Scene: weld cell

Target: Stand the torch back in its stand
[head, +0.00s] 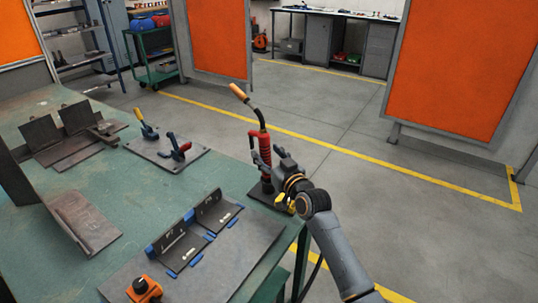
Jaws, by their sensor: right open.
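The torch (264,150) has a red handle, a thin black bent neck and an orange-tan nozzle that points up and to the left. It is upright near the right edge of the green table. Its lower end meets the dark flat base of the stand (258,194); the exact seating is partly hidden by my gripper. My right gripper (280,160) is open, close beside the handle on its right. I cannot tell whether its fingers touch the handle. My left gripper is not in view.
The green table (150,205) carries a plate with toggle clamps (168,152), angled steel pieces with blue marks (195,235), an orange device (143,289) and dark steel brackets (70,130). Open floor lies right of the table. Orange screens (455,65) stand behind.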

